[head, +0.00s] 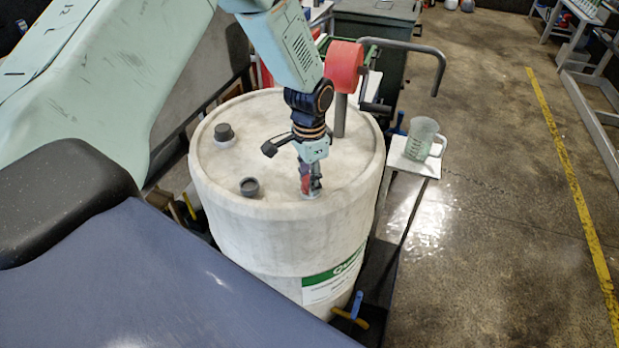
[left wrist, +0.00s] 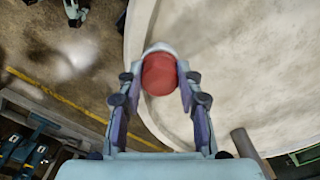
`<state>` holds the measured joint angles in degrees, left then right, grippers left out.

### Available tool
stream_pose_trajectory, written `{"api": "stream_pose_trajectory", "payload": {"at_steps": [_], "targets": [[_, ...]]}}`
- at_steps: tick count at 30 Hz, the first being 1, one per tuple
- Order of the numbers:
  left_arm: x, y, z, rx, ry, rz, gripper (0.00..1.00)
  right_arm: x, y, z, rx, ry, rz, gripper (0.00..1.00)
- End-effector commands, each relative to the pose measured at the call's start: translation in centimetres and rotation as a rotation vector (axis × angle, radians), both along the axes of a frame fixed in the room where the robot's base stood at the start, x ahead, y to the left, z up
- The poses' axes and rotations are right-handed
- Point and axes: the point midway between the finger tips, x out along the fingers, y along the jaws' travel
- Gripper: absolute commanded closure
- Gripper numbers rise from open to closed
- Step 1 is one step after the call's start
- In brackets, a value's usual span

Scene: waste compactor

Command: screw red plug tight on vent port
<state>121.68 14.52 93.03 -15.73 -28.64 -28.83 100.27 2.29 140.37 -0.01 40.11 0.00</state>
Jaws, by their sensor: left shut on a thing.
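The red plug (left wrist: 159,74) shows in the left wrist view between the two fingers of my left gripper (left wrist: 160,84). A pale rim, which appears to be the vent port (left wrist: 161,48), shows just behind the plug. In the head view my left gripper (head: 310,182) points down at the front right of the white drum's top (head: 290,140). It is shut on the plug, of which only a little red shows there. The plug sits at or on the port; how far it is threaded cannot be told. My right gripper is in neither view.
Two grey caps (head: 224,132) (head: 249,187) stand on the left of the drum top. A hand pump with a red body (head: 343,66) and grey pipe rises behind my gripper. A clear measuring jug (head: 422,138) stands on a small white shelf at right. Open floor lies beyond.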

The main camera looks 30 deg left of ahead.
Motion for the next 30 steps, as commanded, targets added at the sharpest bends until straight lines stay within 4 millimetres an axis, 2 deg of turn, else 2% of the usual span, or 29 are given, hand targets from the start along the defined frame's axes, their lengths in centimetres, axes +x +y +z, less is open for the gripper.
{"api": "stream_pose_trajectory", "payload": {"at_steps": [6, 14, 15, 24, 30], "targets": [[0.09, 0.05, 0.0, 0.0, -0.002, -0.18, 0.97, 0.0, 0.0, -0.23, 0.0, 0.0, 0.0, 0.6], [0.08, 0.06, 0.03, 0.001, -0.002, -0.199, 0.97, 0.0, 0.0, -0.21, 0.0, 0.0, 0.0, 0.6], [0.08, 0.06, 0.03, 0.001, -0.002, -0.199, 0.62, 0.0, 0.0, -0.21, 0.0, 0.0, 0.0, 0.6], [0.05, 0.05, 0.0, 0.0, -0.001, -0.197, 0.38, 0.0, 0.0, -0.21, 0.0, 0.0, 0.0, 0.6], [0.04, 0.05, -0.01, 0.0, 0.0, -0.197, 0.38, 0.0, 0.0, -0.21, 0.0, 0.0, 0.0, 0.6]]}}
